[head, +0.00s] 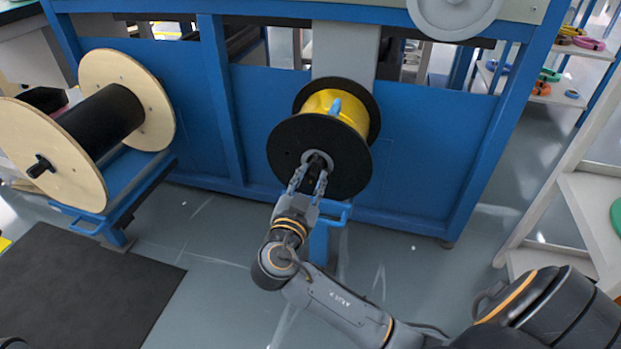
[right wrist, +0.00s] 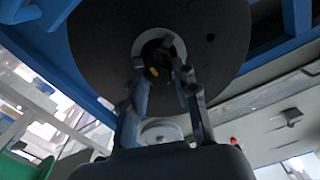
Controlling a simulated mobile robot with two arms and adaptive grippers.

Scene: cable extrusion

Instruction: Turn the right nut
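The right nut (head: 317,163) is a dark piece at the centre of the black-flanged spool (head: 290,145) wound with yellow cable (head: 335,103). A light grey ring surrounds it. My right gripper (head: 309,178) is in front of this hub, its two fingers spread and pointing at the nut. In the right wrist view, the nut (right wrist: 156,58) shows dark with a small yellow spot, between and just beyond the fingertips (right wrist: 161,82). The fingers stand apart; I cannot tell whether either touches the nut. My left gripper is not in view.
A wooden-flanged spool (head: 45,150) with black cable and a dark hub knob (head: 39,167) stands at left on a blue stand. The blue machine frame (head: 410,150) is behind the yellow spool. White shelves (head: 590,220) stand at right. The floor in front is clear, with a dark mat (head: 90,290).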

